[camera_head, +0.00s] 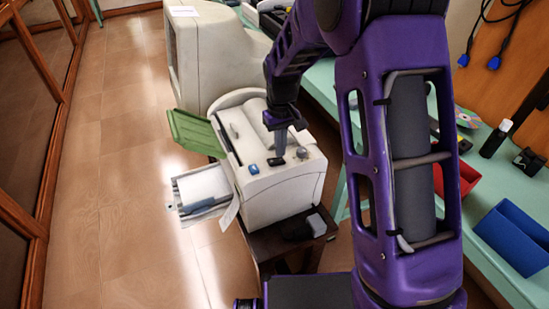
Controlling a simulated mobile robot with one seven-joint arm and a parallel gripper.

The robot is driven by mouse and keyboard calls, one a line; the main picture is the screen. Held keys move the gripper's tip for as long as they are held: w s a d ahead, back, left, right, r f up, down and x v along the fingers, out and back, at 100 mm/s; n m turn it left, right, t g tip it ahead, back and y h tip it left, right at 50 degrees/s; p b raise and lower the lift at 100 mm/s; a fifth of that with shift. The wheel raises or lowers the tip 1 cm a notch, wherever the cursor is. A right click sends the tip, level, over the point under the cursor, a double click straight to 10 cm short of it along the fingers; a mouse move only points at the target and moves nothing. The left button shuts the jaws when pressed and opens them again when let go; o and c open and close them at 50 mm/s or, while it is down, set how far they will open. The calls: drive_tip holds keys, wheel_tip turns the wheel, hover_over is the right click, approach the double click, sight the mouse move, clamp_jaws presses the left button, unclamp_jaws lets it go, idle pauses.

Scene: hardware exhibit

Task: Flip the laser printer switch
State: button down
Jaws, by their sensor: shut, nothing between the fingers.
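The laser printer (280,195) is a cream-white machine on a small dark stand, with a green flap (195,133) on its left side and a paper tray (203,188) below the flap. Its top panel has a blue button (253,169), a small black switch (276,161) and a grey knob (303,153). My gripper (280,153) is shut and empty, pointing down over the panel with its tips at or just above the black switch. I cannot tell whether they touch. The switch's position is too small to make out.
A large beige monitor (205,55) stands behind the printer. A green workbench (320,85) runs along the right, with a blue bin (515,235), a red box (468,180) and small items. The tiled floor (120,200) at left is clear, beside wood-framed panels.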

sight(280, 159)
wheel_tip(280, 159, up, 6)
drive_tip(key=p, duration=0.3)
drive_tip(key=shift+f, duration=0.25)
idle(0.3)
